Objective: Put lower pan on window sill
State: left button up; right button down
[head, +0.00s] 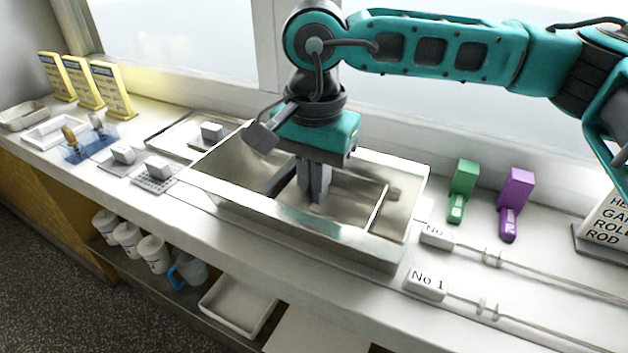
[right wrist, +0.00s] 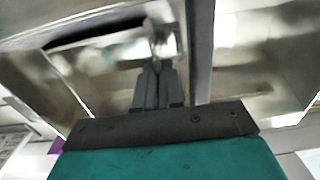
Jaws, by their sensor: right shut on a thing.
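An open, rectangular metal pan-like box (head: 330,240) with inner dividers sits on the counter, in the middle of the head view. My right gripper (head: 313,190) points down inside it, its fingers closed on a metal part. The fingers hide where they grip. In the right wrist view the fingers (right wrist: 157,72) meet a shiny metal piece (right wrist: 160,38) among blurred metal walls. I cannot tell which part is the lower pan. The window sill (head: 430,137) runs behind the box, below the panes. My left gripper is not in view.
A green block (head: 463,178) and a purple block (head: 516,190) stand right of the box, with labelled rods (head: 428,285) in front. A flat tray (head: 165,135) and small grey blocks lie left. White cups (head: 127,236) and a pale tray (head: 240,305) are on the lower shelf.

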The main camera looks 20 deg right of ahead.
jog(key=shift+r, duration=0.1)
jog(key=c, duration=1.3)
grip_release()
jog(key=shift+f, duration=0.2)
jog(key=shift+o, duration=0.2)
jog(key=shift+r, duration=0.25)
notch_tip(320, 180, up, 12)
jog(key=p, duration=0.1)
jog(key=shift+p, duration=0.35)
jog(key=shift+f, duration=0.1)
jog(key=shift+s, duration=0.2)
